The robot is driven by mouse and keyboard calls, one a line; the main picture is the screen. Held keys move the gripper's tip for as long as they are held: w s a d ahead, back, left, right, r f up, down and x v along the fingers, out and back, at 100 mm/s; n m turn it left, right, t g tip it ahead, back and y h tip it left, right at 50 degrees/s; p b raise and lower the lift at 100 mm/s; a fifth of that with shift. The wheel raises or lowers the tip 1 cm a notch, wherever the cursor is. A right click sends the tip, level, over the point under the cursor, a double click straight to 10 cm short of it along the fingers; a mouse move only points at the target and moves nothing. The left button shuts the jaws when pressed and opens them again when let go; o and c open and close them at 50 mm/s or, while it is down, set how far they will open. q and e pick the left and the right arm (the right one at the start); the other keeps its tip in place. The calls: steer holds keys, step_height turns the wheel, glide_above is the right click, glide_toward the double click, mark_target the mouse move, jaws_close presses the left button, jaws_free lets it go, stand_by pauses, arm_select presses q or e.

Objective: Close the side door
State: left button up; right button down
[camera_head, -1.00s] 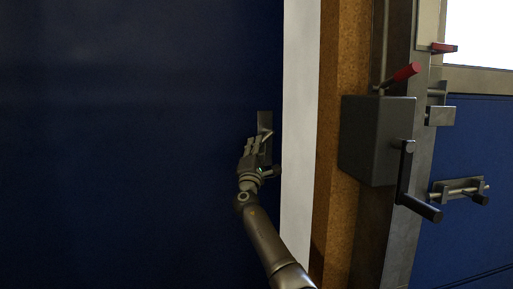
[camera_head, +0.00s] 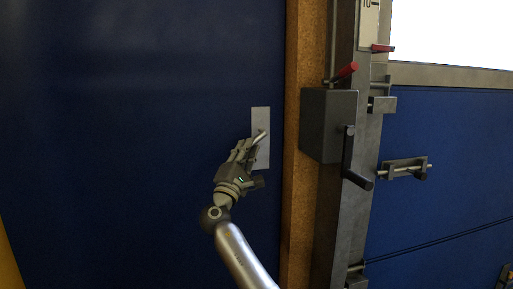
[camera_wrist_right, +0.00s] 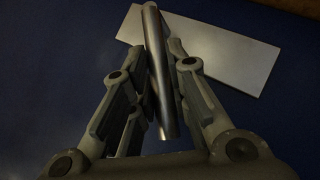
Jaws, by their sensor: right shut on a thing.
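The side door (camera_head: 130,130) is a large dark blue panel filling the left of the head view. Its right edge meets the brown frame post (camera_head: 304,130), with no white gap showing between them. A light metal plate with a bar handle (camera_head: 262,136) sits near that edge. My right gripper (camera_head: 250,148) is at the handle. In the right wrist view the handle bar (camera_wrist_right: 158,75) runs between the fingers of the gripper (camera_wrist_right: 160,85), in front of the plate (camera_wrist_right: 230,50). My left gripper is not in view.
A dark grey box (camera_head: 329,124) with a crank handle (camera_head: 350,160) and a red-gripped lever (camera_head: 344,73) is mounted right of the post. Further right is a blue panel (camera_head: 450,140) with a small latch (camera_head: 405,168) below a bright window (camera_head: 455,35).

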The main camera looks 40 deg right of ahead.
steer(key=shift+s+a, duration=0.3)
steer(key=shift+s, duration=0.1)
steer(key=c, duration=1.8)
jaws_free()
steer(key=o, duration=0.4)
steer(key=shift+s+a+r, duration=0.2)
steer(key=shift+s+r, duration=0.1)
steer(key=shift+s, duration=0.05)
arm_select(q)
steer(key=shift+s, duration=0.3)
arm_select(e)
steer(key=shift+w+d+f, duration=0.1)
steer(key=shift+w+f, duration=0.05)
steer(key=shift+f, duration=0.05)
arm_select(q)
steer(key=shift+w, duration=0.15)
arm_select(e)
steer(key=v, duration=1.2)
steer(key=shift+f, duration=0.1)
